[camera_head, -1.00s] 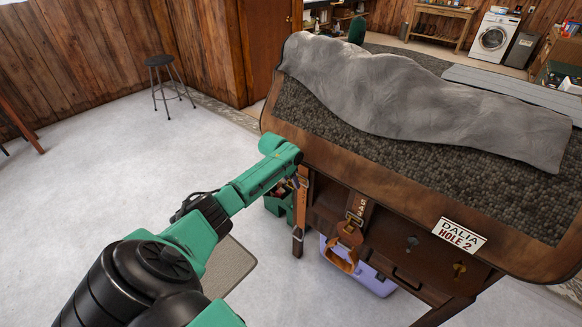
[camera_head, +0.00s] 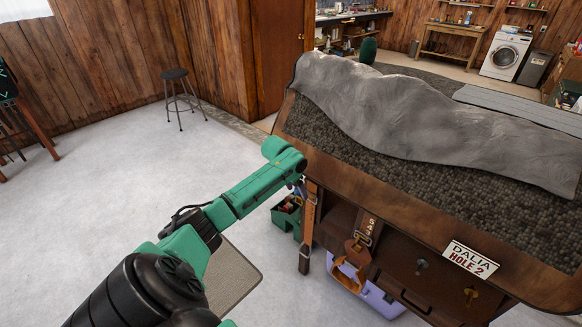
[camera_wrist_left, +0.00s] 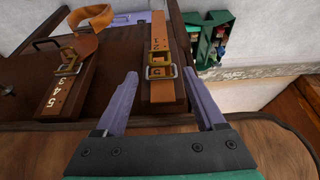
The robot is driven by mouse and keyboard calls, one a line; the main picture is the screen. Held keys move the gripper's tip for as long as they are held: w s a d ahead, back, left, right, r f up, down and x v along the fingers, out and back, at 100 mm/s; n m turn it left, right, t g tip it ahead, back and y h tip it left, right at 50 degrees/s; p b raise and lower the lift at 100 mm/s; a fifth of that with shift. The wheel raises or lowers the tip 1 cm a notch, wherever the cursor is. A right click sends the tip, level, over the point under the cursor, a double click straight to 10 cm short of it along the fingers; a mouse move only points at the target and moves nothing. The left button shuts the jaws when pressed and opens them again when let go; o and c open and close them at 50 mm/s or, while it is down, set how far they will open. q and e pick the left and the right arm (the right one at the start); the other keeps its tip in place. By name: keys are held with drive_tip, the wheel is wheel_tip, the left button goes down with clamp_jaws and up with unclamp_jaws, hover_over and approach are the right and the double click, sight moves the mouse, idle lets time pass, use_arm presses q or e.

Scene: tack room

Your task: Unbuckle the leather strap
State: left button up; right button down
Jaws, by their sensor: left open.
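Two brown leather straps with metal buckles hang on the front of the wooden bench. The left strap (camera_head: 307,235) hangs at the bench's left corner; in the left wrist view this strap (camera_wrist_left: 160,35) runs through its buckle (camera_wrist_left: 160,72). The other strap (camera_head: 352,262) has its orange-tan end curled outward in a loop; it also shows in the left wrist view (camera_wrist_left: 66,82). My left gripper (camera_wrist_left: 161,76) is open, its two fingers on either side of the left strap's buckle, with gaps to both sides. In the head view my wrist hides the fingers. My right gripper is out of view.
The bench top (camera_head: 400,185) carries a grey cloth (camera_head: 420,110). A name sign (camera_head: 471,259) and hooks are on its front. A lilac box (camera_head: 375,296) and green caddy (camera_head: 287,219) stand below. A stool (camera_head: 176,75) stands on open floor at left.

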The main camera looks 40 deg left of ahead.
use_arm(q)
drive_tip(key=v, duration=0.8)
drive_tip(key=shift+s+r+b, duration=0.15)
drive_tip(key=shift+r+b, duration=0.2)
drive_tip(key=shift+r, duration=0.05)
